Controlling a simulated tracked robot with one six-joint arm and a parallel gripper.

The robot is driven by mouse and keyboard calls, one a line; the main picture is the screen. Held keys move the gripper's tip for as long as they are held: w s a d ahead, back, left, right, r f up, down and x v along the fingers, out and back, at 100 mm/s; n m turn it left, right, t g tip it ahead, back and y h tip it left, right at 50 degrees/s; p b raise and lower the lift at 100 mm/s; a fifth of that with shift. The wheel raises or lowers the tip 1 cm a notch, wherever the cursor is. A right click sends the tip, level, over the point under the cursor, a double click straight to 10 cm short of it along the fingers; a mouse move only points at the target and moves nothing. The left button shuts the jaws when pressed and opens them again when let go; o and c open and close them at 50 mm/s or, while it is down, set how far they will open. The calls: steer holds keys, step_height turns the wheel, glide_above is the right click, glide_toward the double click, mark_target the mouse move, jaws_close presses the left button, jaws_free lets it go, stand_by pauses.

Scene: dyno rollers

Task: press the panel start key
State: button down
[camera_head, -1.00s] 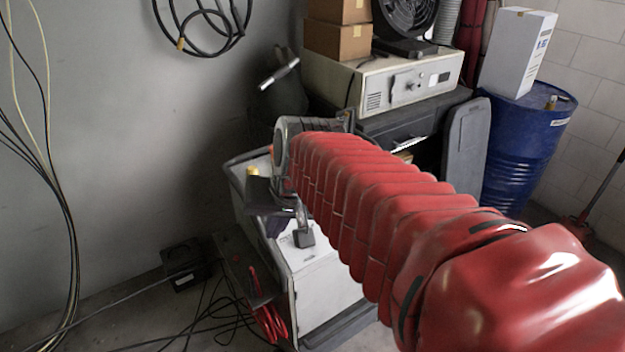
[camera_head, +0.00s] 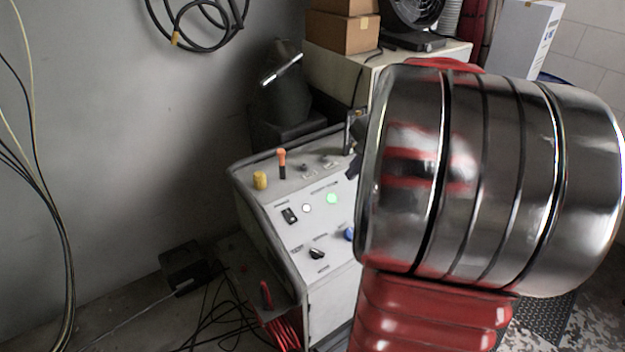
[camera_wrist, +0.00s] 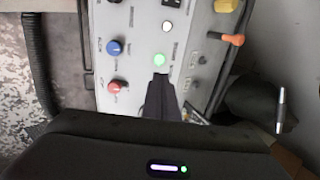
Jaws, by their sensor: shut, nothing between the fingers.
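The control panel (camera_head: 277,209) shows on the sloped front of a pale console. A round green lit button (camera_head: 331,198) sits on it, beside a smaller white button (camera_head: 306,208). I cannot read which label marks start. In the wrist view the green button (camera_wrist: 159,60) glows just beyond the tips of my gripper (camera_wrist: 159,78). My gripper is shut and empty, its dark fingers pointing at the panel. The tips line up with the button's near edge; whether they touch it I cannot tell. In the head view my arm hides most of the gripper and the panel's right part.
A blue knob (camera_wrist: 114,47) and a red knob (camera_wrist: 117,86) lie left of the fingers in the wrist view. An orange-tipped lever (camera_head: 281,163) and a yellow knob (camera_head: 260,180) stand on the console top. Cables (camera_head: 215,322) lie on the floor at left.

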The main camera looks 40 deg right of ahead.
mark_target(332, 198)
steer(key=shift+s+d, duration=0.1)
steer(key=shift+s, duration=0.05)
steer(key=x, duration=1.4)
stand_by(0.4)
